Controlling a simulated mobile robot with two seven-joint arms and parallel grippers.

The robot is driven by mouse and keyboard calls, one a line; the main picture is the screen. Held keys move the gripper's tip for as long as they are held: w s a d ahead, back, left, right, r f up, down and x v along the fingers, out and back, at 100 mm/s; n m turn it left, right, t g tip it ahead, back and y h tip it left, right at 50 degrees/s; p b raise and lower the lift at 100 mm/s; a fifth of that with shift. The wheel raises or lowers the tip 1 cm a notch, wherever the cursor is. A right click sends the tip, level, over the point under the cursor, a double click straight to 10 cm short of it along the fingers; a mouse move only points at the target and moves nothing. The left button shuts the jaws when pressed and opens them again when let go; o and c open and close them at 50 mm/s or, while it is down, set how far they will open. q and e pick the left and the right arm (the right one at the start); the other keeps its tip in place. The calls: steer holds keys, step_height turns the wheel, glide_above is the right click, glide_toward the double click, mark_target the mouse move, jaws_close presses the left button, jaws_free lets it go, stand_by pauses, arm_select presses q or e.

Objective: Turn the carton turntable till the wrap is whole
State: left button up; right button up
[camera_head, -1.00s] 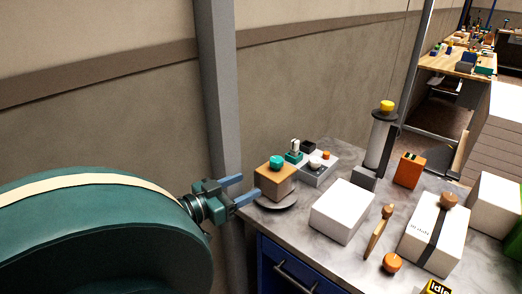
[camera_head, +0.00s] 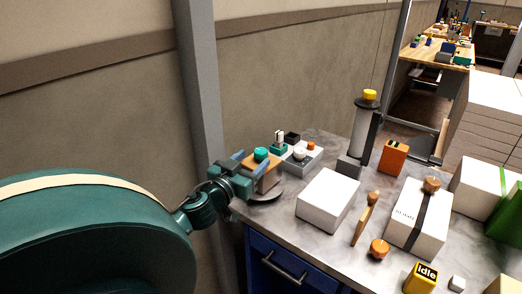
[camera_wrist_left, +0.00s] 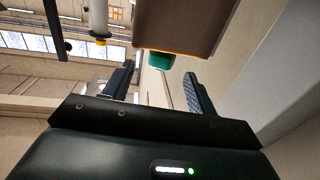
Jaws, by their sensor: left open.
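The carton (camera_head: 267,177) is a small brown box with an orange-tan top and a teal knob (camera_head: 261,154) on it. It stands on the round grey turntable (camera_head: 270,197) at the left end of the table. My left gripper (camera_head: 248,170) is open at the carton's left side, its fingers partly over the carton in the head view. In the left wrist view the carton (camera_wrist_left: 185,22) is at the top, and the teal knob (camera_wrist_left: 160,61) shows between the two open fingers. I cannot tell whether a finger touches it. The right gripper is out of view.
Behind the carton is a grey control box (camera_head: 302,158). A film roll post with a yellow cap (camera_head: 369,95) stands at the back. A white ream (camera_head: 328,199), wooden tool (camera_head: 364,218), orange knob (camera_head: 380,248) and yellow "Idle" block (camera_head: 421,276) lie to the right.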

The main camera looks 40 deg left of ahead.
mark_target(257, 155)
arm_select(q)
steer(key=shift+x, duration=2.75)
jaws_close()
